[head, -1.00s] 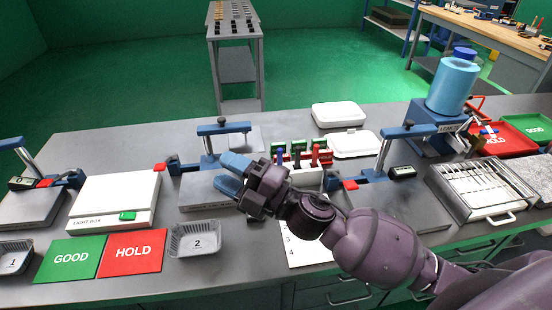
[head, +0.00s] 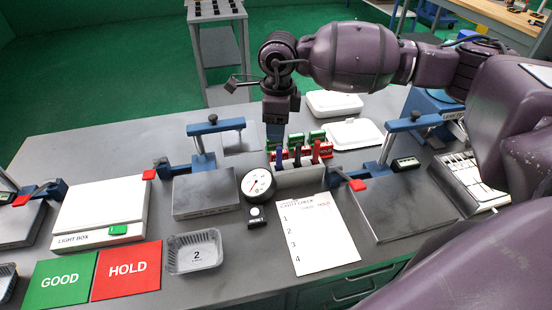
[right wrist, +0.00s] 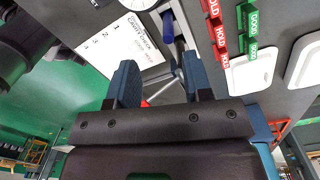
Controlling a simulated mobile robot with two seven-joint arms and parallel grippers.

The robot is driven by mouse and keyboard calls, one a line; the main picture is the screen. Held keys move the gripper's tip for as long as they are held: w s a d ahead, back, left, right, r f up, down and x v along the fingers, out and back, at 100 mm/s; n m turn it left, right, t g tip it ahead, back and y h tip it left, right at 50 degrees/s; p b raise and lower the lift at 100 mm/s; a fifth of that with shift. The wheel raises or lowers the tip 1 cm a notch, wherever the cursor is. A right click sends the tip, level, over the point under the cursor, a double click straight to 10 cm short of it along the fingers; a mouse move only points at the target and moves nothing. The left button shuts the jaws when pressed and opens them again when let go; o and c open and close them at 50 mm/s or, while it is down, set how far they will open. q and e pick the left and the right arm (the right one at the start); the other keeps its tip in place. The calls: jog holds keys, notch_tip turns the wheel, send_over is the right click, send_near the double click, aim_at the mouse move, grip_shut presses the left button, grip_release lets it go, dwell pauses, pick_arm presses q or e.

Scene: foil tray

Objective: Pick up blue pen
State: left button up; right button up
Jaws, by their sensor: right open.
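The blue pen (head: 279,158) stands upright in a pale grey holder (head: 301,180), at its left end, with a dark pen (head: 297,156) and a red pen (head: 316,152) beside it. My right gripper (head: 276,136) points down just above and behind the blue pen. In the right wrist view, its two blue fingers (right wrist: 159,62) are apart with nothing held between them. The blue pen (right wrist: 168,27) shows there beyond the fingertips, roughly in line with the gap. My left gripper is not in view.
Red and green tag racks (head: 317,138) stand close behind the holder. A round dial gauge (head: 258,184) is to its left, and a paper checklist (head: 320,240) lies in front. Metal blocks with blue clamp stands flank it. White cases (head: 354,133) lie behind right.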

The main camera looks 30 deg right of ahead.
aim_at(279, 148)
jog(key=shift+w+d, duration=0.2)
jog(key=shift+d, duration=0.2)
jog(key=shift+f, duration=0.25)
notch_tip(279, 148, down, 10)
jog(key=shift+c, duration=0.4)
jog(key=c, duration=0.7)
